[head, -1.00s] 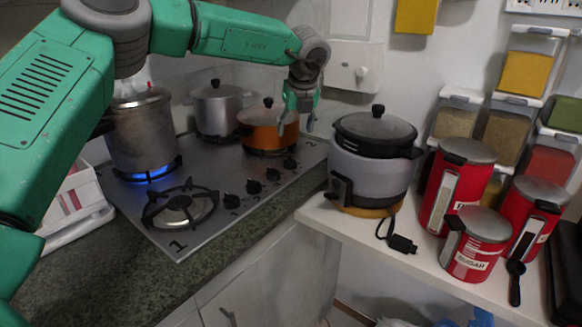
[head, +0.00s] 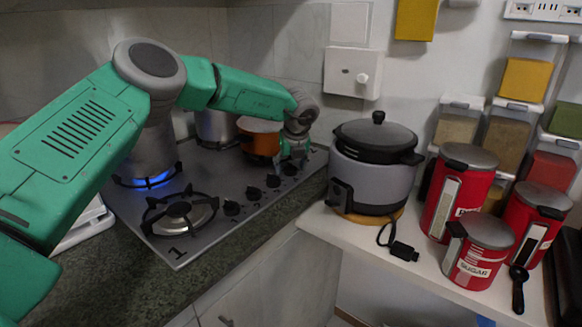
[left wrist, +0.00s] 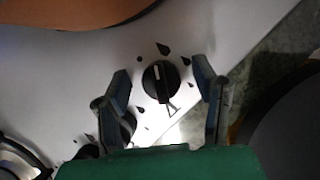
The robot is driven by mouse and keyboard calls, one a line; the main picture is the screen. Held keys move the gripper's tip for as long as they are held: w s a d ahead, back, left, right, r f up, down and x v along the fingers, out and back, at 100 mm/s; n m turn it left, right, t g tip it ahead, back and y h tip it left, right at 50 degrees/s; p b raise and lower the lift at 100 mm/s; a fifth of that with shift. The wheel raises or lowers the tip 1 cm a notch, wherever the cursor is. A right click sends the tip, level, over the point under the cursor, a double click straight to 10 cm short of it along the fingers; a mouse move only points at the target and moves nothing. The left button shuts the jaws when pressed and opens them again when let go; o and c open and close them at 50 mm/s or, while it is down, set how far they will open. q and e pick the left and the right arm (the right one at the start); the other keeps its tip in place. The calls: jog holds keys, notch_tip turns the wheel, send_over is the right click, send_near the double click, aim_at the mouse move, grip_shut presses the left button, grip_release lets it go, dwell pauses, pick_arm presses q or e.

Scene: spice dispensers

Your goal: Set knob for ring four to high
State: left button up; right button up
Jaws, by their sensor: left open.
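The far-end black knob (head: 291,169) is the last in the row on the stove's front edge, close below my left gripper (head: 293,152). In the left wrist view this knob (left wrist: 160,82) lies between the two spread fingers of the left gripper (left wrist: 162,72), with a gap visible on each side. Its pale pointer line points up in that view, and drop-shaped flame marks surround it. A printed mark below it is hard to read. A neighbouring knob (left wrist: 127,124) is partly hidden behind the left finger. My right gripper is not in view.
An orange pot (head: 259,138) stands just behind the knobs. A rice cooker (head: 373,170) stands right of the stove on the white counter. A steel pot (head: 153,150) sits over a blue flame. The front-left burner (head: 180,210) is empty.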

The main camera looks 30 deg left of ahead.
pick_arm(q)
jog(key=c, duration=1.1)
jog(key=shift+r+m+p, duration=0.2)
jog(key=shift+m+p, duration=0.4)
jog(key=shift+p, duration=0.15)
jog(key=shift+c, duration=0.2)
jog(key=shift+m+p, duration=0.3)
jog(key=shift+f+m+t+h, duration=0.15)
jog(key=shift+m+t+h, duration=0.15)
jog(key=shift+m, duration=0.1)
jog(key=o, duration=1.1)
jog(key=shift+o, duration=0.2)
